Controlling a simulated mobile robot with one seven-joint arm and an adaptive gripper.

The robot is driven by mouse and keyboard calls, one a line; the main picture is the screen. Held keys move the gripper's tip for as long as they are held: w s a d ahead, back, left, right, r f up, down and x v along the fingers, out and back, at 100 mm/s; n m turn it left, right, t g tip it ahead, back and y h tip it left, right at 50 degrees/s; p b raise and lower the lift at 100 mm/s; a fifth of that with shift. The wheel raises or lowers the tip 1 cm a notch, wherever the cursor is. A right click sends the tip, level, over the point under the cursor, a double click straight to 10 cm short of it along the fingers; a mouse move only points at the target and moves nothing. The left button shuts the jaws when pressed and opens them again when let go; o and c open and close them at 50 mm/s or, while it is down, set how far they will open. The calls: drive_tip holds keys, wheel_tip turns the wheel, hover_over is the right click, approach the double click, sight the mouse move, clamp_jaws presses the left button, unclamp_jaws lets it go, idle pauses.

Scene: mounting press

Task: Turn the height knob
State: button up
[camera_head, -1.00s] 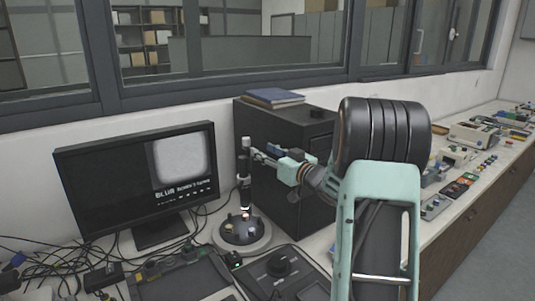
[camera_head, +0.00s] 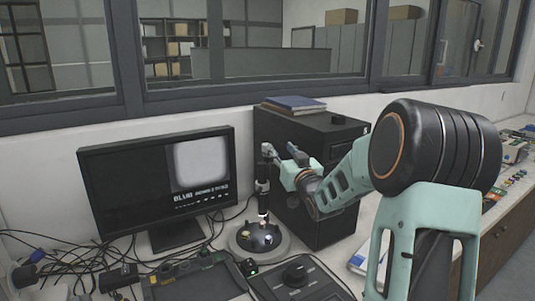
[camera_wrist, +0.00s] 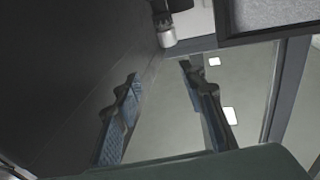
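A slim upright scope (camera_head: 262,197) with a black body and a pale top stands on a round base in the head view. I cannot tell for sure which part is the height knob; a large black round knob (camera_head: 296,274) sits on a dark panel in front. My gripper (camera_head: 283,155) is beside the scope's top, on its right. In the wrist view my gripper (camera_wrist: 160,73) has its two fingers well apart with nothing between them. The scope's silver and black end (camera_wrist: 165,30) shows just beyond the fingertips. Whether a finger touches it is unclear.
A monitor (camera_head: 160,185) stands left of the scope. A tall black cabinet (camera_head: 318,135) with a blue book (camera_head: 294,104) on top stands close behind and right of my gripper. Cables (camera_head: 65,262) lie loose at the left. A window wall is behind.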

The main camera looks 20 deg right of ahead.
sight(266, 151)
drive_tip(key=w, duration=0.3)
drive_tip(key=w+a+f+m+h, duration=0.1)
drive_tip(key=w, duration=0.2)
drive_tip(key=w+f+g+h, duration=0.1)
drive_tip(key=w, duration=0.3)
drive_tip(key=shift+a, duration=0.4)
clamp_jaws()
idle(0.4)
